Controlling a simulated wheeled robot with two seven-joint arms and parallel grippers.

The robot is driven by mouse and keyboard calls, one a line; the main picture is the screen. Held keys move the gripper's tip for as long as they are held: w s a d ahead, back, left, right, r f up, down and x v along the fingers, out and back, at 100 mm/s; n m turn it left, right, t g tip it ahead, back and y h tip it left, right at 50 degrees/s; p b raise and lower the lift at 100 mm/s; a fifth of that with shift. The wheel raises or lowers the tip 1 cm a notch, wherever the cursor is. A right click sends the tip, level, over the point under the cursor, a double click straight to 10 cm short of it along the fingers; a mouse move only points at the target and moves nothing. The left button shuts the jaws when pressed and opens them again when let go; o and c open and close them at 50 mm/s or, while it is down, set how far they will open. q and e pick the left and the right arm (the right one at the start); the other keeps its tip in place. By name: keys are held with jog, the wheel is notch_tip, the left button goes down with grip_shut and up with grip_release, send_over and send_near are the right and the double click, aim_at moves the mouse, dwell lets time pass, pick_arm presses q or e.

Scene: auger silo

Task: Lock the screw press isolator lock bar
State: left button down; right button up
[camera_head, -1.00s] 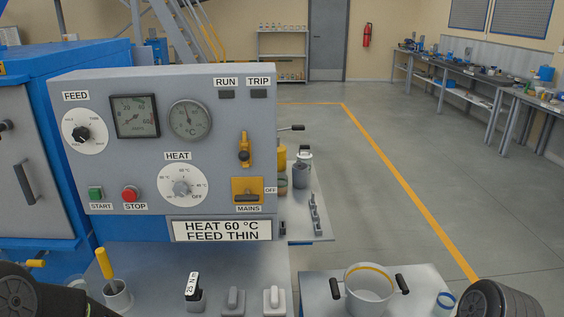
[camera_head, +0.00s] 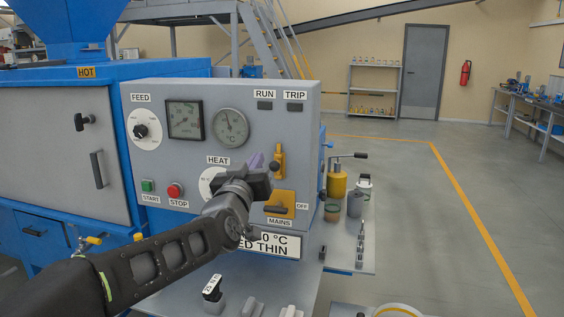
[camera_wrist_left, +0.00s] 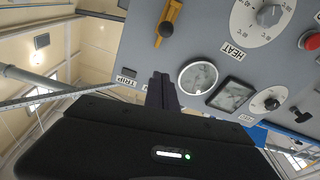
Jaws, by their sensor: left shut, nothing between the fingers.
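The isolator lock bar (camera_head: 280,161) is a narrow yellow piece with a dark knob, upright on the grey panel; it also shows in the left wrist view (camera_wrist_left: 173,17). Below it sits the mains isolator (camera_head: 280,203), a yellow plate with a dark handle turned level, an OFF label at its right. My left gripper (camera_head: 256,161) is shut and empty in front of the panel, just left of the bar. In the left wrist view its fingers (camera_wrist_left: 162,88) point at the panel between the bar and a round gauge, apart from the bar. My right gripper is out of view.
My left forearm hides part of the heat dial (camera_head: 208,184) and the sign below. The red stop button (camera_head: 175,191) and green start button are left of the gripper. A side shelf (camera_head: 340,258) right of the panel holds a yellow can (camera_head: 337,186) and other containers.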

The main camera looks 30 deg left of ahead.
pick_arm(q)
jog(key=r+p, duration=0.1)
jog(key=p, duration=0.2)
send_over(276, 164)
jog(key=s+a, duration=0.1)
jog(key=f, duration=0.3)
jog(key=shift+s+d+f, duration=0.2)
jog(key=shift+d+f, duration=0.05)
jog(key=shift+f, duration=0.1)
notch_tip(276, 164, down, 4)
jog(key=b, duration=0.4)
